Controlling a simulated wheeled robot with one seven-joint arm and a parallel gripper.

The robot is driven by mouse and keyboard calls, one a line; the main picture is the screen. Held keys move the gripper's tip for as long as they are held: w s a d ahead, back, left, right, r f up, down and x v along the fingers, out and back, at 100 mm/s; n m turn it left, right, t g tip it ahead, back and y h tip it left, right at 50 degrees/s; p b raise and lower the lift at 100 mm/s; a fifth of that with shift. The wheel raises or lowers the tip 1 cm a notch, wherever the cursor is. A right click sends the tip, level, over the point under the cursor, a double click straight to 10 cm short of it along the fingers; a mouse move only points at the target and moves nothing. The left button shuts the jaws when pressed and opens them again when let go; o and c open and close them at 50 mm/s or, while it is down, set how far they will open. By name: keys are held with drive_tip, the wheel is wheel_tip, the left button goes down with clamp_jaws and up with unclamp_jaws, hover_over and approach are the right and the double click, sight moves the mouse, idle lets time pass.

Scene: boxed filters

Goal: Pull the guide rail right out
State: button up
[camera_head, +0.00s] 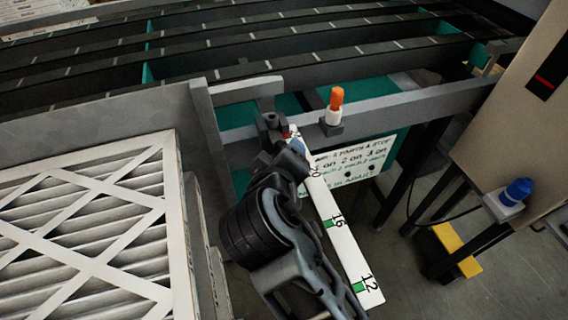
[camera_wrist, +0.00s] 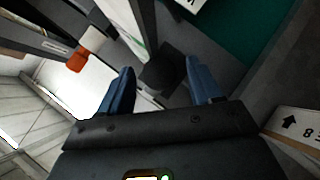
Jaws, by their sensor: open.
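My gripper (camera_head: 284,140) reaches up to the near side of the conveyor frame, at the far end of a white scale strip (camera_head: 345,255) marked 12, 16 and 20. In the wrist view its two blue fingers (camera_wrist: 160,88) stand apart, with a dark block (camera_wrist: 160,70) between or just beyond them; contact cannot be told. In the head view a dark upright handle (camera_head: 268,124) shows by the fingertips, below a grey rail (camera_head: 245,90), which seems to be the guide rail. My arm hides part of the strip and the handle's lower part.
An orange-topped knob (camera_head: 336,98) stands on the frame bar right of my gripper. A white sign (camera_head: 350,160) hangs below it. A large boxed filter (camera_head: 90,230) is at left. A cabinet (camera_head: 515,110) with a blue button (camera_head: 518,190) stands at right.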

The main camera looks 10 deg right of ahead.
clamp_jaws()
idle(0.7)
drive_tip(key=shift+f, duration=0.1)
